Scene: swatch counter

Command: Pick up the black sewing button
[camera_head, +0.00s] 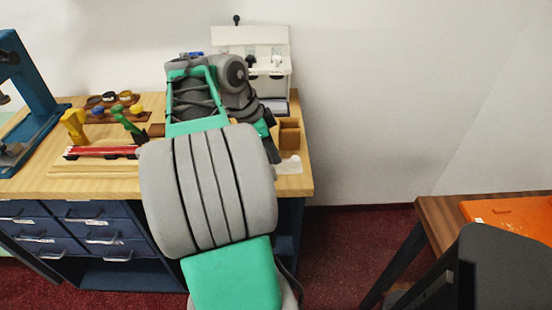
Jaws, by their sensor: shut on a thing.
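My gripper (271,150) points down at the right end of the wooden counter, beside a small pale pad. It is partly hidden behind my own arm. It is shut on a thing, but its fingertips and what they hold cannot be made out. I cannot tell whether any of these is the black sewing button.
A cream machine (270,45) stands at the counter's back right, with a brown box (290,133) in front. A wooden board (65,169) with a red strip, yellow and green tools, and a blue stand (35,80) are left. An orange case (510,215) lies on a separate table, right.

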